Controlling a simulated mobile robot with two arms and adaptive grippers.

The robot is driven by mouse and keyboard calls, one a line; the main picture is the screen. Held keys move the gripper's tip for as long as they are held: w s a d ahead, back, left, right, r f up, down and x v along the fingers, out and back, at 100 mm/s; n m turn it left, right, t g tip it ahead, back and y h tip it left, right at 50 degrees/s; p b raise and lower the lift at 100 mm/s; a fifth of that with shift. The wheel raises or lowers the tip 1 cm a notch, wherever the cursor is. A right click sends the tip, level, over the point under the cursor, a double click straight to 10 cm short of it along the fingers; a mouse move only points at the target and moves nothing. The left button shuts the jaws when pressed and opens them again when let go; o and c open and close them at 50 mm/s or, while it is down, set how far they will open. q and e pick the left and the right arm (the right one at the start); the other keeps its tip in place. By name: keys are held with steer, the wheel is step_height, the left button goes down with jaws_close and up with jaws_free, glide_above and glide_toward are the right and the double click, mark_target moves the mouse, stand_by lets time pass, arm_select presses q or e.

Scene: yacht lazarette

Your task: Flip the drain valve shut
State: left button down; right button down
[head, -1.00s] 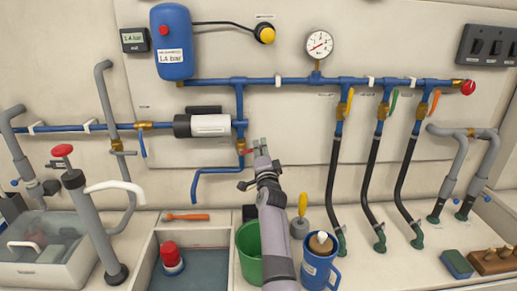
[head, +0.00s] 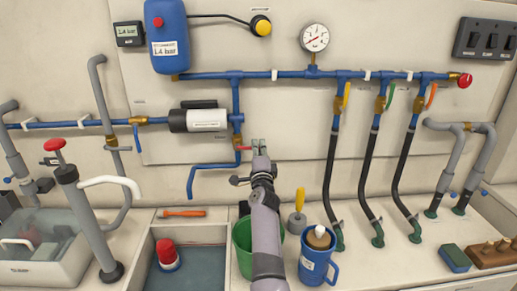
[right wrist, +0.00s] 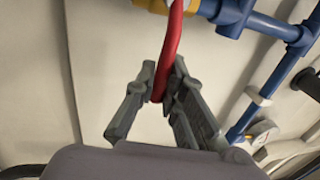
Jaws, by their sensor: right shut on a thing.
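The drain valve is a brass body (head: 237,141) on the blue pipe below the white pump. Its red lever (head: 243,148) sticks out to the right, across the vertical pipe. In the right wrist view the red lever (right wrist: 171,45) runs down from the brass body between my fingers. My right gripper (head: 258,146) is shut on the lever's end; it also shows in the right wrist view (right wrist: 160,86). Below the valve, the blue drain pipe (head: 212,166) bends left and down. My left gripper is in neither view.
A green bucket (head: 241,262), a blue mug (head: 317,262) and a yellow-handled tool (head: 299,205) stand on the counter around my right arm. Black hoses (head: 330,185) hang to the right.

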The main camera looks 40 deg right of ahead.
steer(key=shift+f, duration=0.2)
steer(key=c, duration=1.9)
jaws_free()
steer(key=shift+r, duration=0.1)
step_height(320, 180, up, 10)
steer(key=shift+f, duration=0.1)
steer(key=shift+o, duration=0.5)
